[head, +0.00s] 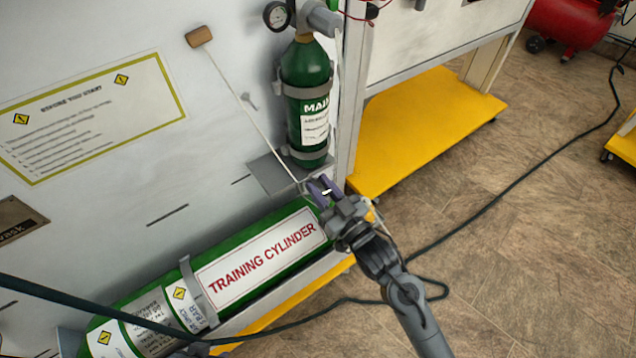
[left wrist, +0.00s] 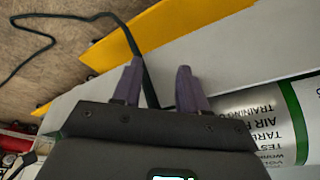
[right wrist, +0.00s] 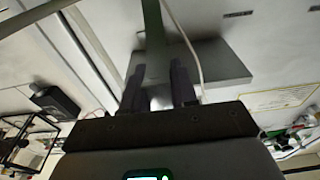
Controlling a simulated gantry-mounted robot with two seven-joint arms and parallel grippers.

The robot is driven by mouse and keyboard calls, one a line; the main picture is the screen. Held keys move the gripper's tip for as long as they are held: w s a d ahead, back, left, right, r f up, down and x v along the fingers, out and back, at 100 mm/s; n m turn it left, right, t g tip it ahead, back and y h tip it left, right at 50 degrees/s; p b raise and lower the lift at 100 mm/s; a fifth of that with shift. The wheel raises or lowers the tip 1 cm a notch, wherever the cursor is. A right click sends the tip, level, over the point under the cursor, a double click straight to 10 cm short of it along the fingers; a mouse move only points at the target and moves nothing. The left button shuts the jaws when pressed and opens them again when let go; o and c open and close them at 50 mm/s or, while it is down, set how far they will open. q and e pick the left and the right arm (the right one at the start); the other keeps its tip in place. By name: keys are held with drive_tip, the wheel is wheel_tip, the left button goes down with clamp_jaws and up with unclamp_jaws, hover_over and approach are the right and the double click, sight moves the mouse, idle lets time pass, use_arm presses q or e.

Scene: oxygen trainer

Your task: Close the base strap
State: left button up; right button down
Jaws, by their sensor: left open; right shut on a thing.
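The small green cylinder (head: 306,100) stands upright against the panel above a grey shelf plate (head: 268,174). A grey lower strap (head: 303,153) crosses it near its base; I cannot tell if it is fastened. My right gripper (head: 322,187) is just below the cylinder's base. In the right wrist view, my right gripper (right wrist: 157,80) is shut on a grey-green strip (right wrist: 154,35), below the shelf plate (right wrist: 205,68). I cannot tell whether this strip is the base strap. My left gripper (left wrist: 159,78) is open and empty, and shows only in the left wrist view.
The large training cylinder (head: 255,258) lies below, held by a grey band (head: 190,282). A white cord (head: 250,112) runs from a wooden toggle (head: 199,37) down near my right gripper. A dark hose (head: 490,200) crosses the floor. A yellow base (head: 420,130) is at right.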

drive_tip(key=s+f+t+b, duration=0.1)
drive_tip(key=s+d+f+t+y, duration=0.1)
drive_tip(key=shift+d+f+b, duration=0.15)
drive_tip(key=shift+f+b, duration=0.25)
drive_tip(key=shift+s+d+f, duration=0.15)
drive_tip(key=shift+s+f, duration=0.1)
drive_tip(key=shift+s+d+f, duration=0.1)
drive_tip(key=shift+s+f, duration=0.1)
drive_tip(key=shift+s+d+f+p, duration=0.2)
drive_tip(key=shift+s+f+p, duration=0.05)
drive_tip(key=shift+f+p, duration=0.3)
drive_tip(key=shift+s+d+f, duration=0.1)
drive_tip(key=shift+s+f, duration=0.05)
drive_tip(key=shift+f, duration=0.3)
drive_tip(key=shift+s+d+f, duration=0.1)
drive_tip(key=shift+s+f, duration=0.05)
drive_tip(key=shift+f, duration=0.25)
drive_tip(key=c, duration=1.3)
unclamp_jaws()
drive_tip(key=o, duration=0.3)
drive_tip(key=shift+s, duration=0.2)
drive_tip(key=shift+o, duration=0.2)
